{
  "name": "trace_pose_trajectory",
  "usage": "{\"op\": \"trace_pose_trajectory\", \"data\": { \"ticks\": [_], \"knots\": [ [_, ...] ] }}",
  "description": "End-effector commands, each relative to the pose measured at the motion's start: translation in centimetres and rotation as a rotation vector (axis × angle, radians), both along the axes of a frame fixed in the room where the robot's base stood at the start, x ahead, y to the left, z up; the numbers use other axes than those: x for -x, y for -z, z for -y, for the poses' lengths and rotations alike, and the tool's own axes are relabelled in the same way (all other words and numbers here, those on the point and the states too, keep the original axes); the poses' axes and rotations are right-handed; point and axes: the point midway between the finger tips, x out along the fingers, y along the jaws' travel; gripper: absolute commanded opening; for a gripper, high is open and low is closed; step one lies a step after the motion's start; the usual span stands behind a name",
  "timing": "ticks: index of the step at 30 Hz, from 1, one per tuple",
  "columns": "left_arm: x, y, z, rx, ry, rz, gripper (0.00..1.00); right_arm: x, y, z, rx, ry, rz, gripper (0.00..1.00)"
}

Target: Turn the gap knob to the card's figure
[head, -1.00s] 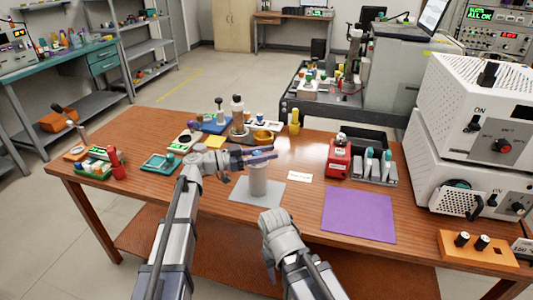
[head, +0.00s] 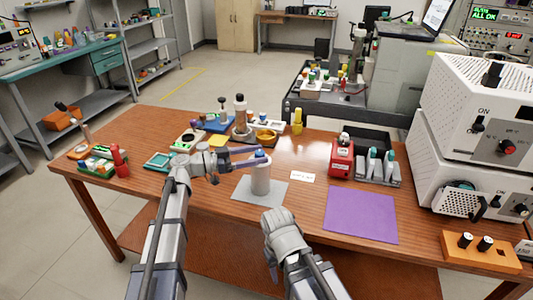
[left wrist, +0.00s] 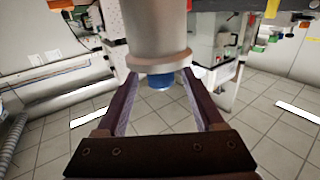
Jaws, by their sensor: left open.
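A pale grey cylinder (head: 260,178) stands upright on a grey mat (head: 246,194) in the head view. A blue knob (head: 259,154) shows at its top. In the left wrist view the cylinder (left wrist: 150,30) appears upside down, with the blue knob (left wrist: 160,81) between my fingers. My left gripper (head: 246,157) is open and level with the cylinder's top, coming from the left. Its two fingers stand apart on either side of the knob, with gaps. A small white card (head: 302,176) lies right of the mat; its writing is too small to read. My right gripper's fingers are not visible.
A purple mat (head: 361,216) lies at the right front. A red device (head: 342,158) and a rack of tubes (head: 376,168) stand behind it. Bottles and small trays crowd the table's back left. White oven-like units (head: 465,155) stand at the right.

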Motion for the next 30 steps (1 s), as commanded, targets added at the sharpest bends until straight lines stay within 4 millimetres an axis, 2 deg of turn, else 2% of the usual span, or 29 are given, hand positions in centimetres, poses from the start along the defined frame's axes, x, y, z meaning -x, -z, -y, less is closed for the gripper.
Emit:
{"op": "trace_pose_trajectory", "data": {
  "ticks": [3,9,20,24,30],
  "knots": [
    [0.5,0.0,-1.7,0.0,-0.002,0.0,0.69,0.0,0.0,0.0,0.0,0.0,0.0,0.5],
    [0.8,0.0,-3.1,0.0,0.0,0.0,0.69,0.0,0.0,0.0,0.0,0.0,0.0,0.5],
    [1.1,0.0,-3.1,0.0,-0.011,0.0,0.69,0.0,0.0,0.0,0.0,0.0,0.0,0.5],
    [2.3,-0.1,-2.4,0.0,-0.136,0.0,0.69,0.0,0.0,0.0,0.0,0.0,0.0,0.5],
    [2.6,-0.1,-2.3,0.0,-0.296,0.0,0.69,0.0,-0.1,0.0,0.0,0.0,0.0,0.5]
  ]
}}
